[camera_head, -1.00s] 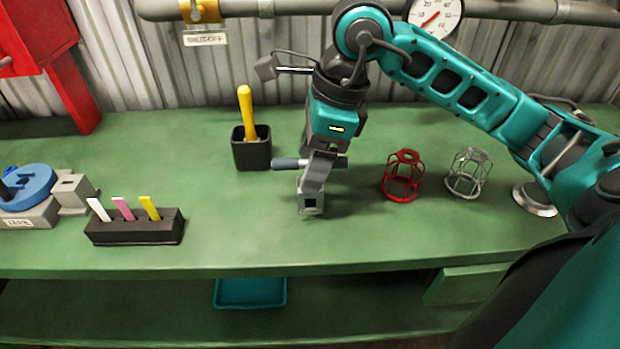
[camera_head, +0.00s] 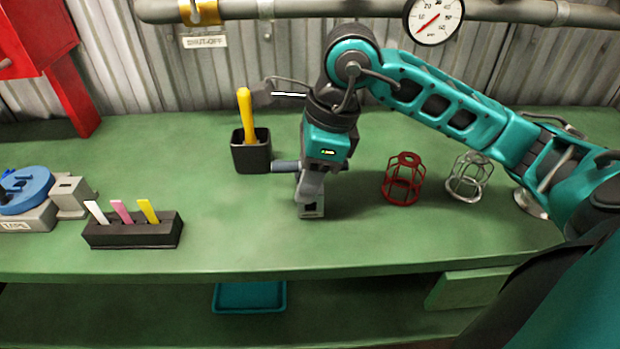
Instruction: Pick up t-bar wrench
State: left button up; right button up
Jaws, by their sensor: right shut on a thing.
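The t-bar wrench shows as a blue-grey bar end (camera_head: 285,166) sticking out to the left of my right gripper (camera_head: 311,183). A short piece of the bar also shows to the right of the gripper. My right gripper points down and is shut on the wrench at the middle of the bar. The gripper hides the rest of the wrench. A small grey block-like part (camera_head: 312,210) shows at the lower end; I cannot tell if it belongs to the gripper or the wrench, or whether it touches the bench. My left gripper is out of view.
On the green bench (camera_head: 370,235), a black cup (camera_head: 251,157) with a yellow handle (camera_head: 245,110) stands close left. Red (camera_head: 402,180) and silver (camera_head: 468,177) wire cages stand right. A black block (camera_head: 130,232) with coloured tags and a blue-topped device (camera_head: 25,190) are left.

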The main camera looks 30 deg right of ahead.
grip_shut()
jog(key=shift+r, duration=0.15)
